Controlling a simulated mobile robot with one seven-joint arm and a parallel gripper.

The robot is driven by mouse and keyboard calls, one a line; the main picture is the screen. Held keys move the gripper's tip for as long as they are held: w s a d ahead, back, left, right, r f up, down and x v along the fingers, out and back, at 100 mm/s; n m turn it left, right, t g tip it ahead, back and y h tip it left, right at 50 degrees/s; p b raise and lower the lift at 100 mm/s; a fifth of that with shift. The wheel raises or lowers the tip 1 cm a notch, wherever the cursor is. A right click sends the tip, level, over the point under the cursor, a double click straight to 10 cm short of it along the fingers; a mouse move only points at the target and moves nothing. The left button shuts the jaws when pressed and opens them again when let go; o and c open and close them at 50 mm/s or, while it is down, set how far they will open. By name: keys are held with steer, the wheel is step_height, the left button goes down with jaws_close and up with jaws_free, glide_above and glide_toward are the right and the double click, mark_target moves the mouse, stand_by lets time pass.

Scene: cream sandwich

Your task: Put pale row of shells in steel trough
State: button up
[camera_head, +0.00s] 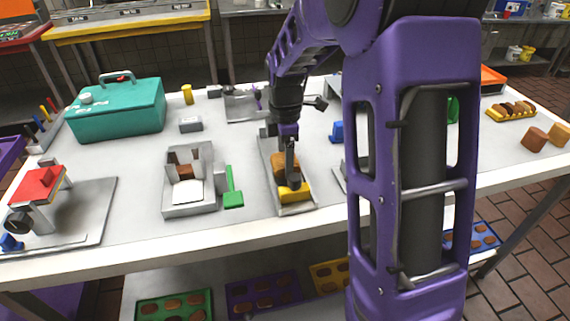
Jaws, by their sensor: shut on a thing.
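The long grey steel trough (268,147) lies near the middle of the white table, pointing toward the front edge. My gripper (292,182) is low over the trough's near half and points down. It is shut on a light brown row of shells (278,166), which sits in or just above the trough. My fingers and wrist hide part of the row, so single shells cannot be made out. A yellow piece (294,193) shows just below the fingers, at the trough's near end. I cannot tell whether it is joined to the row.
A grey open fixture (190,209) and a green tool (232,189) stand left of the trough. A teal box (117,108) is at back left. A yellow tray of brown shells (492,116) and brown blocks (535,139) are far right. My arm hides the right middle.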

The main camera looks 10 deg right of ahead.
steer(key=shift+f, duration=0.45)
steer(key=shift+f, duration=0.1)
steer(key=o, duration=1.5)
step_height(320, 180, up, 12)
steer(key=shift+r+p, duration=0.15)
steer(key=shift+p, duration=0.95)
